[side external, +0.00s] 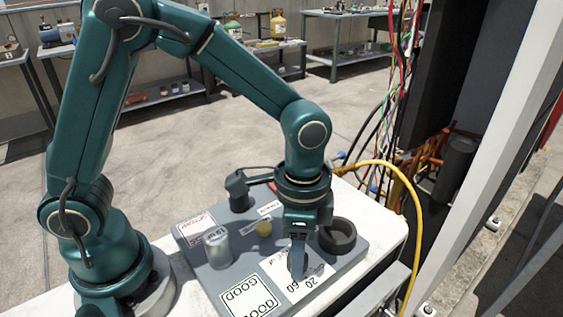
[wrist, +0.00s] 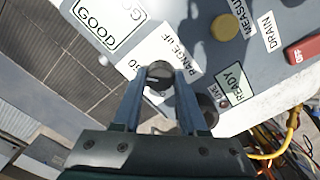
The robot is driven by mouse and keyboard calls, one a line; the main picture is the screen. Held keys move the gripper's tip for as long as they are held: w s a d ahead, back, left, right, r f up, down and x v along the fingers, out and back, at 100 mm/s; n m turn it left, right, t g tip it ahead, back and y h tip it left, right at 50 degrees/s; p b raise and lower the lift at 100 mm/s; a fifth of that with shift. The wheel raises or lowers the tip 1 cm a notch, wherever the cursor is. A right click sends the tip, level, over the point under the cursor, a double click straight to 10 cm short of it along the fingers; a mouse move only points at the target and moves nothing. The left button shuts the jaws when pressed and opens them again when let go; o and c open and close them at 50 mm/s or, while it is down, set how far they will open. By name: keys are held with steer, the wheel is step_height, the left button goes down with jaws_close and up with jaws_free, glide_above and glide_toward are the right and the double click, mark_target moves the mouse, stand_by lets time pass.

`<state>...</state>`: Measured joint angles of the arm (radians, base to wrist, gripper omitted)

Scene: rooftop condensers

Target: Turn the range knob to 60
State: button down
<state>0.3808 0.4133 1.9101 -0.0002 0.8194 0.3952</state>
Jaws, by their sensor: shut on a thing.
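The range knob (wrist: 160,73) is a small dark round knob on the grey panel, with a pale mark across its top. In the wrist view it sits between my fingertips, which are shut on it. My gripper (side external: 298,268) points down onto the white range label (side external: 308,287), where 20 and 60 can be read in the side view. The label reads RANGE uF in the wrist view (wrist: 174,43), partly hidden by my fingers. My fingers mostly hide the knob in the side view. I cannot tell which number its mark points to.
A silver cylinder (side external: 218,247), a yellow button (side external: 264,229) and a dark round cup (side external: 338,236) stand on the panel around my gripper. A red OFF switch (wrist: 304,50) shows at the right of the wrist view. A yellow cable (side external: 408,190) and loose wires hang beyond the panel.

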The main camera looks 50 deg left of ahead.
stand_by(0.3)
steer(key=shift+c, duration=2.2)
jaws_free()
steer(key=shift+r, duration=2.65)
steer(key=shift+w, duration=0.1)
